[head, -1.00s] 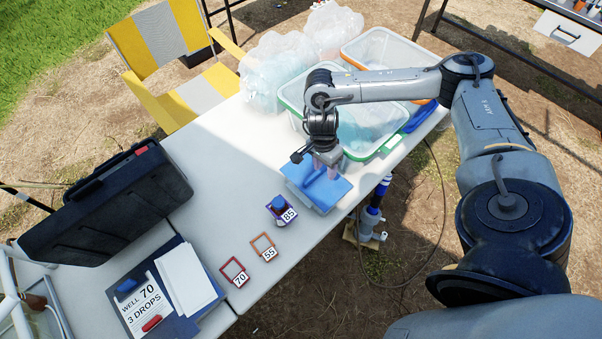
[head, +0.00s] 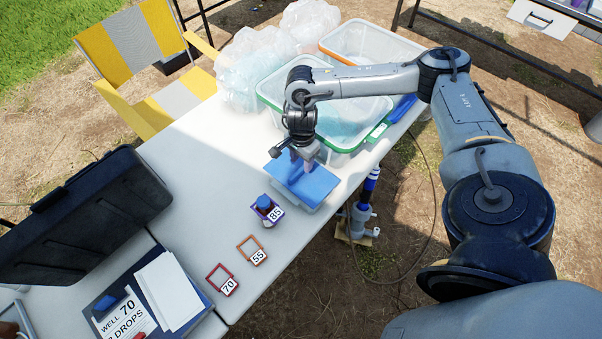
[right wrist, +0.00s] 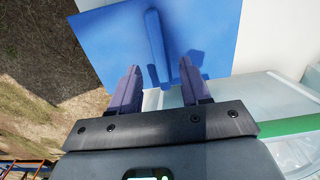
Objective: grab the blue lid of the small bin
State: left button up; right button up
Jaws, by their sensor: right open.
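The blue lid (head: 314,186) lies flat on the small bin near the table's right edge in the head view. A raised blue handle bar (right wrist: 155,45) runs along its top in the right wrist view. My right gripper (head: 303,163) is over the lid, pointing down. In the right wrist view my right gripper (right wrist: 160,74) is open, with its two fingers apart and nothing between them. The handle bar lies ahead of the gap between the fingertips. The small bin's body is mostly hidden under the lid. My left gripper is not in view.
A clear bin with a green rim (head: 345,142) stands just behind the lid, with an orange-rimmed bin (head: 350,38) beyond. A black case (head: 85,215) is at the far left. The middle tabletop (head: 190,190) is clear.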

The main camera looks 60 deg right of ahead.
aim_at(301, 168)
jog(key=shift+a+f, duration=0.15)
jog(key=shift+f, duration=1.95)
grip_shut()
